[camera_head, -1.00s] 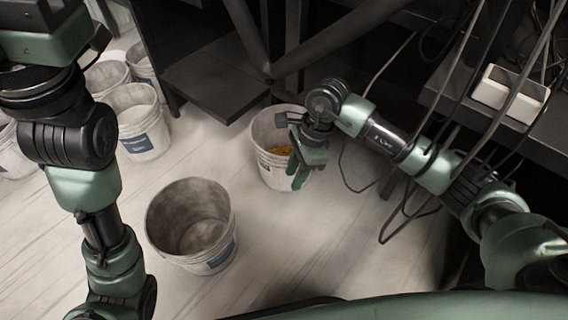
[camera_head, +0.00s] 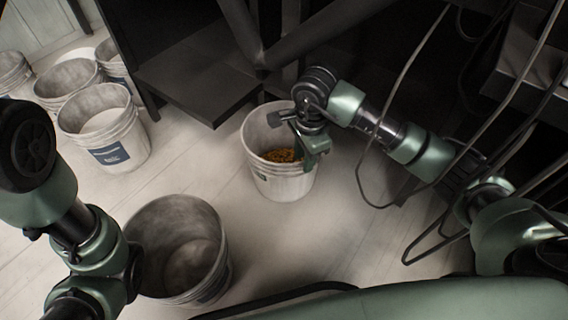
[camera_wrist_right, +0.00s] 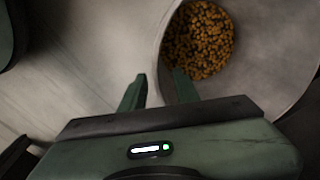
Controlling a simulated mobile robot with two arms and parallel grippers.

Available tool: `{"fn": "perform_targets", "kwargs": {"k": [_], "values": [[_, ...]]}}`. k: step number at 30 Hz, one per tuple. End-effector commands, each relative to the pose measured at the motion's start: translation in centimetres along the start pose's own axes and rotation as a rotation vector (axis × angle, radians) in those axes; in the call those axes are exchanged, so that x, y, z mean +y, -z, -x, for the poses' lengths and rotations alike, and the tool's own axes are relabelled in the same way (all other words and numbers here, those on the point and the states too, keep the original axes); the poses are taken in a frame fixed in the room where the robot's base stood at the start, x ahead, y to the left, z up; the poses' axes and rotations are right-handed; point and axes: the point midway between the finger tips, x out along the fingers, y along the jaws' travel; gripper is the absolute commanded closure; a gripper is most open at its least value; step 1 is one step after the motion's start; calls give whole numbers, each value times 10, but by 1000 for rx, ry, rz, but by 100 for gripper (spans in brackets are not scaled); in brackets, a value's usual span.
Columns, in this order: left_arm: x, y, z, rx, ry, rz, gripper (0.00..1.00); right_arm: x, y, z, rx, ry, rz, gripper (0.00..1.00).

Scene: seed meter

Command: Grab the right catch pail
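The right catch pail (camera_head: 284,185) is a whitish bucket with orange-brown seed inside, standing upright on the floor below the dark frame. My right gripper (camera_head: 312,158) is at its right rim. In the right wrist view, the gripper (camera_wrist_right: 160,90) is open, with one finger outside the pail wall (camera_wrist_right: 158,45) and the other on the inner side, above the seed (camera_wrist_right: 198,40). A gap shows between the fingers and the wall. My left arm is at the left of the head view; its gripper is out of frame.
An empty pail (camera_head: 180,225) stands at front left, close to my left arm. Several more pails, one of them with a blue label (camera_head: 105,135), stand at the far left. A dark shelf (camera_head: 205,85) is behind the right pail. Cables (camera_head: 400,85) hang by my right arm.

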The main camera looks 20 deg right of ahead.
Motion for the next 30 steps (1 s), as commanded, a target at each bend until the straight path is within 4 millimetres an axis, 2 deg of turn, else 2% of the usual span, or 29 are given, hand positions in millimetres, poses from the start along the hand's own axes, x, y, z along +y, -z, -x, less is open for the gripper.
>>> {"fn": "perform_targets", "kwargs": {"k": [1, 3, 11, 15, 30], "values": [[3, 4, 13, -1, 0, 0, 100, 1, 0, -16, -1, -1, 0, 69], [4, 6, 17, -1, 0, 0, 100, 1, 0, -22, 0, -1, -1, 69], [3, 5, 16, -1, 0, 0, 100, 0, 0, -21, 0, 0, -1, 69], [3, 5, 16, 0, 0, 0, 100, 0, 0, -21, 0, 0, -1, 100], [3, 5, 16, -1, 0, 0, 100, 0, 0, -21, 0, 0, -1, 100]]}}
